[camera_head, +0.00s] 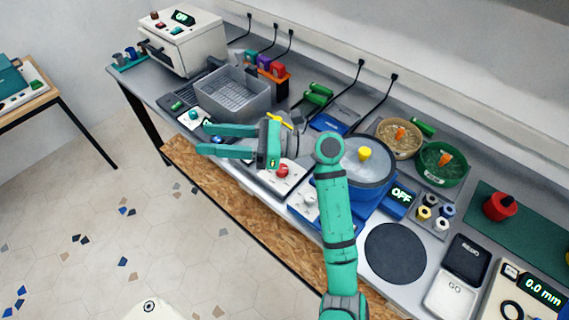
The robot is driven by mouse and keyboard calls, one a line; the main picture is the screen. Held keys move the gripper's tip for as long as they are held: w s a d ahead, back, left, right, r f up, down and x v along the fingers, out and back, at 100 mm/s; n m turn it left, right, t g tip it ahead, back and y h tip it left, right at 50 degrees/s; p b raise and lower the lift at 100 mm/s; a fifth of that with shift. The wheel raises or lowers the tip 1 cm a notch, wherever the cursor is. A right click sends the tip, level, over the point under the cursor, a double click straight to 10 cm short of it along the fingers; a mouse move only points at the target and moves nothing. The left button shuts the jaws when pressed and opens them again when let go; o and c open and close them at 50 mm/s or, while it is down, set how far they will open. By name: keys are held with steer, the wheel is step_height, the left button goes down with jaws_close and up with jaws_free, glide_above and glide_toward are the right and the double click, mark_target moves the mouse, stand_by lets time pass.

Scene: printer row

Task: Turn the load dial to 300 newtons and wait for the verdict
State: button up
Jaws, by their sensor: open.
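My gripper (203,140) is open and empty, its two teal fingers pointing left above the front of the bench near the grey basket. No dial marked with newtons can be made out. At the bottom right a white device (490,309) carries a display (543,291) reading 0.0 mm and a black round part (512,310), cut by the frame edge; I cannot tell whether this is the load dial. A black REDO plate (466,257) and a white GO plate (451,296) lie left of it. My gripper is far from all of these.
A grey basket (232,97) stands beyond my gripper. A red-topped control (283,171) is close below the gripper. The floor in front is clear.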

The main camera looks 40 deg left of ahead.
steer(key=w+d+f+n+t+h, duration=0.2)
steer(key=w+f+t+h, duration=0.2)
steer(key=w+f+h, duration=0.25)
steer(key=n+t+h, duration=0.1)
steer(key=t+h, duration=0.3)
steer(key=h, duration=0.2)
glide_toward(282, 168)
steer(key=shift+t, duration=0.3)
steer(key=x, duration=0.8)
steer(key=shift+s, duration=0.25)
steer(key=shift+c, duration=0.6)
steer(key=c, duration=0.9)
